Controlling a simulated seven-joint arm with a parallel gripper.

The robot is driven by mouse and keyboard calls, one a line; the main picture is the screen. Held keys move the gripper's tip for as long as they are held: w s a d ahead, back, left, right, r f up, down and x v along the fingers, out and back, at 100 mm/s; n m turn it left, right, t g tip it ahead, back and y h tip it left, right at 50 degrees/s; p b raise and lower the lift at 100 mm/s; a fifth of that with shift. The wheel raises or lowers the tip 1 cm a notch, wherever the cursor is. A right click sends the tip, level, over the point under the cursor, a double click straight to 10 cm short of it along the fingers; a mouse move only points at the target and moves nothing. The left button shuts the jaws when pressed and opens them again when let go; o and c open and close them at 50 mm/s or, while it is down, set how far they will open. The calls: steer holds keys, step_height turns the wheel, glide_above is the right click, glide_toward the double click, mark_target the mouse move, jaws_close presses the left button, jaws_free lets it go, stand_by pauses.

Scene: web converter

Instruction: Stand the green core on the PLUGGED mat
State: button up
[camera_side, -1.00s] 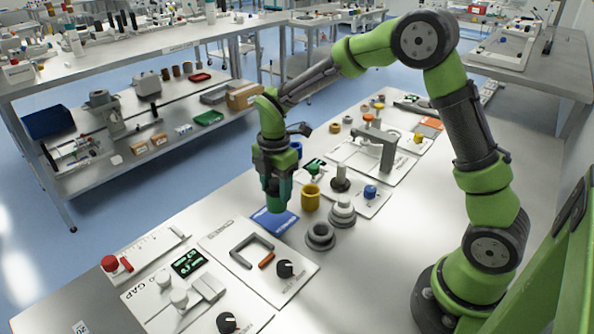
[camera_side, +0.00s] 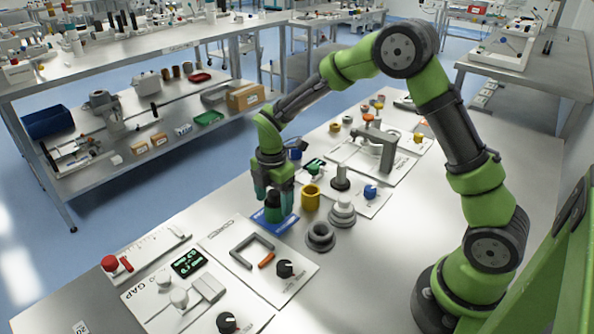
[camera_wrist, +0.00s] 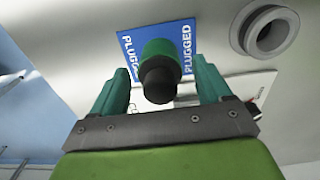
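The green core (camera_side: 273,212) stands upright on the blue PLUGGED mat (camera_side: 289,222) in the side view. In the wrist view the green core (camera_wrist: 160,48) shows with a dark plug-like end (camera_wrist: 158,82) toward the camera, over the middle of the mat (camera_wrist: 131,42). My gripper (camera_side: 273,192) is just above and around the core's upper end. In the wrist view the fingers of my gripper (camera_wrist: 163,85) are spread, with a gap on each side of the core. The core's underside is hidden.
A panel with a grey handle (camera_side: 252,250) lies in front.

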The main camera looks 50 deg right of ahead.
steer(key=s+r+m+t, duration=0.1)
steer(key=s+r+m, duration=0.2)
steer(key=r, duration=0.6)
steer(key=s+r+m+t, duration=0.1)
steer(key=s+r+m, duration=0.1)
steer(key=r, duration=0.7)
steer(key=s+r+m+t+y, duration=0.2)
steer(key=s+m+t, duration=0.3)
steer(key=s+m, duration=1.1)
steer(key=shift+a+r+m, duration=0.25)
steer(key=shift+m, duration=0.45)
